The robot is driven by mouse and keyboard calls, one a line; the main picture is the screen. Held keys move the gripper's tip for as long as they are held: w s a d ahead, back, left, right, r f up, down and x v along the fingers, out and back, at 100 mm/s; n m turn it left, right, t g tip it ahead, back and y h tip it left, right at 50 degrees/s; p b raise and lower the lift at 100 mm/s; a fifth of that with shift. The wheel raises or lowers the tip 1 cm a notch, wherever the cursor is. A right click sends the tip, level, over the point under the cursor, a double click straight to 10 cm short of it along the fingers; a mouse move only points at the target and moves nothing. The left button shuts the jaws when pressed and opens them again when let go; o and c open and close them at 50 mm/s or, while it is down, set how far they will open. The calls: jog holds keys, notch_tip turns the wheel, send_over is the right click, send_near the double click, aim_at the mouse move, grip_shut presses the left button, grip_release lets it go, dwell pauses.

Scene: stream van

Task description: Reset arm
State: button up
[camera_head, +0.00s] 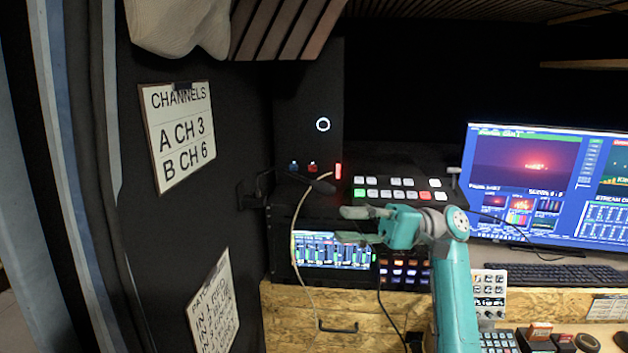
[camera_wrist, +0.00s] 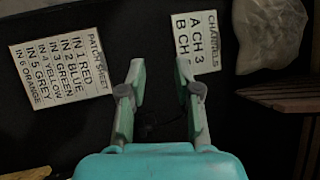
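My gripper (camera_head: 352,225) is at the end of my teal arm, in front of the rack of equipment in the head view, with its fingers pointing left. In the wrist view my gripper (camera_wrist: 160,85) has its two fingers apart with nothing between them. It faces the dark wall, where the channels sign (camera_wrist: 200,42) and the patch sheet (camera_wrist: 62,57) hang. No object is held.
A switcher panel (camera_head: 402,189) with lit buttons sits above a rack screen (camera_head: 332,251). A pale cable (camera_head: 294,250) hangs at the left of the rack. A monitor (camera_head: 545,185) and keyboard (camera_head: 562,273) stand at right. A wooden drawer front (camera_head: 290,325) is below.

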jog(key=a+f+m+t+h, duration=0.15)
jog(key=f+m+t, duration=0.45)
jog(key=f, duration=0.8)
jog(key=a+f+m+t, duration=0.3)
jog(key=f+m+t, duration=0.35)
jog(key=f, duration=0.85)
jog(key=s+d+f+m+t+h, duration=0.1)
jog(key=s+d+f+t+h, duration=0.25)
jog(key=s+f, duration=0.45)
jog(key=s+d+f+m+t+h, duration=0.1)
jog(key=s+d+f+t+h, duration=0.25)
jog(key=f, duration=0.85)
jog(key=s+d+f+n+t+h, duration=0.1)
jog(key=s+d+f+h, duration=0.2)
jog(key=s, duration=0.7)
jog(key=s+d+f+n+h, duration=0.1)
jog(key=s+d+n+h, duration=0.15)
jog(key=s+h, duration=0.45)
jog(key=s+d+r+n+t, duration=0.1)
jog(key=s+d+r+n, duration=0.1)
jog(key=s+r, duration=0.5)
jog(key=s+d+r+n+t, duration=0.1)
jog(key=s+d+r+n, duration=0.1)
jog(key=s+r+n, duration=0.3)
jog(key=shift+r+v, duration=0.5)
jog(key=shift+v, duration=3.3)
